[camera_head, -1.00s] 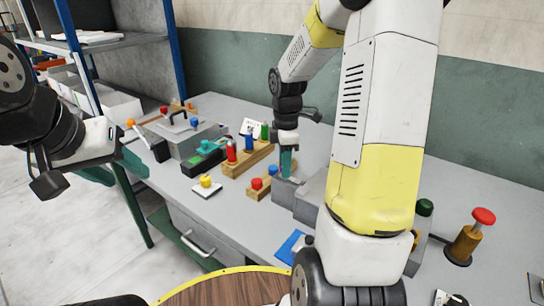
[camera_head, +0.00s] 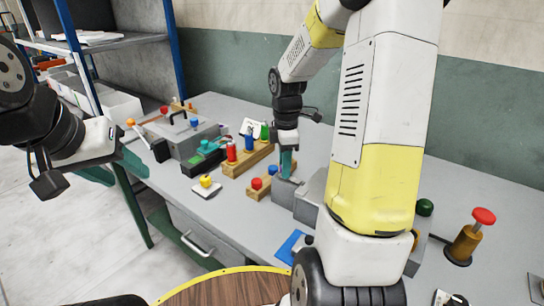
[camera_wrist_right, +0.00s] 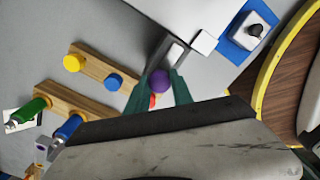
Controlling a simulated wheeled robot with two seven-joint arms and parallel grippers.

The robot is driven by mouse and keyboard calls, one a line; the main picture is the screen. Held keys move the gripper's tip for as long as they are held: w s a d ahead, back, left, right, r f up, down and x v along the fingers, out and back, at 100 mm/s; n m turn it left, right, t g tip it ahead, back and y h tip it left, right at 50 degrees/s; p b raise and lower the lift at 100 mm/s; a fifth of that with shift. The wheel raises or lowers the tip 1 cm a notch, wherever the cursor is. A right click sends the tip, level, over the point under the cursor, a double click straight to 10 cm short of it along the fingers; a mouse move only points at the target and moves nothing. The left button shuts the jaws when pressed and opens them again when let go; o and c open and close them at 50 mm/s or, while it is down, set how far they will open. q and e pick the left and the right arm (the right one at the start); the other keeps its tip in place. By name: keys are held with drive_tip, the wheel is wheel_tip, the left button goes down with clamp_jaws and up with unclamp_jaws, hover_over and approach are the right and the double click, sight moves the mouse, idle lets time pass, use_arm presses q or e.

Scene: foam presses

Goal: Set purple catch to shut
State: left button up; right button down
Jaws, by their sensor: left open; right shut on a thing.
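The purple catch has a round purple knob (camera_wrist_right: 160,82), seen in the right wrist view between the green fingers of my right gripper (camera_wrist_right: 162,88). The gripper is shut on the knob. A small grey block (camera_wrist_right: 174,52) lies just beyond it. In the head view my right gripper (camera_head: 287,165) points down at the grey housing (camera_head: 283,192); the fingers hide the knob there. Some red shows below the knob in the wrist view. How far the catch stands from its shut place cannot be told. My left gripper (camera_head: 117,163) is open and empty at the table's left end.
Wooden blocks with coloured knobs (camera_head: 246,160) stand left of my right gripper. A grey box with a handle (camera_head: 184,135) is further back left. A yellow button (camera_head: 206,181) sits in front. A red-topped plunger (camera_head: 468,238) stands at right. My right arm covers the middle.

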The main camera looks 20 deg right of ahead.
sight(295, 180)
drive_tip(key=shift+s+d, duration=1.15)
drive_tip(key=shift+s, duration=0.25)
drive_tip(key=c, duration=1.1)
unclamp_jaws()
wheel_tip(295, 180, up, 8)
